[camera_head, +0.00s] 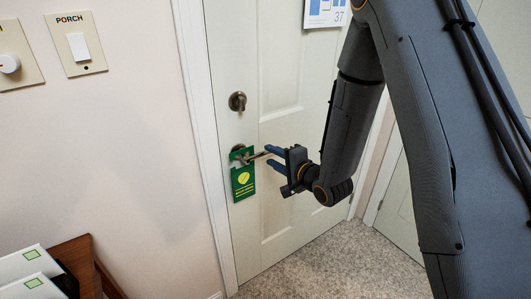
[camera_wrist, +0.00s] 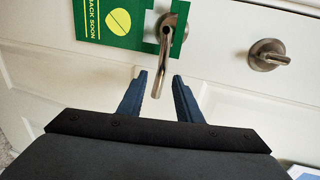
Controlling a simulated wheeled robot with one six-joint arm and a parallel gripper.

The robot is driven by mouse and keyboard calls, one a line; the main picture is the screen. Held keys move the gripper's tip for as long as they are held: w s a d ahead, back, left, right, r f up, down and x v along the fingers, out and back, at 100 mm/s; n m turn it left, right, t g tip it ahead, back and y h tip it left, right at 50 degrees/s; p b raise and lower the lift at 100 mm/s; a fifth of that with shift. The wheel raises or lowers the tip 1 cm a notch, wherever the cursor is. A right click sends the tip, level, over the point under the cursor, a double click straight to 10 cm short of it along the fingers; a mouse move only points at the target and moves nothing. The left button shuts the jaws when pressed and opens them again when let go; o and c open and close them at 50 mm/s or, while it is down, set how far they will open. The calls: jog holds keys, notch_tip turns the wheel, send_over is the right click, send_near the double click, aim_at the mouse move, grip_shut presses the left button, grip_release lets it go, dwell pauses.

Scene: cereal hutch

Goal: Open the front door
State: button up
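The white front door (camera_head: 280,190) appears shut in its frame. Its metal lever handle (camera_head: 257,156) sticks out on the left side of the door, and it also shows in the wrist view (camera_wrist: 165,60). A green door hanger (camera_head: 243,181) with a yellow oval hangs at the handle; it shows in the wrist view too (camera_wrist: 117,22). My gripper (camera_head: 271,157) is open at the handle. In the wrist view the lever's end lies between the two blue fingertips (camera_wrist: 160,77), with gaps visible on both sides.
A round lock with a thumb-turn (camera_head: 237,101) sits above the handle and shows in the wrist view (camera_wrist: 268,55). A PORCH switch (camera_head: 78,46) and a knob plate (camera_head: 12,62) are on the left wall. A wooden stand (camera_head: 75,252) with white boxes is at lower left. Grey carpet (camera_head: 345,265) is clear.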

aim_at(267, 153)
jog(key=shift+p+x, duration=0.3)
jog(key=shift+x, duration=2)
grip_shut()
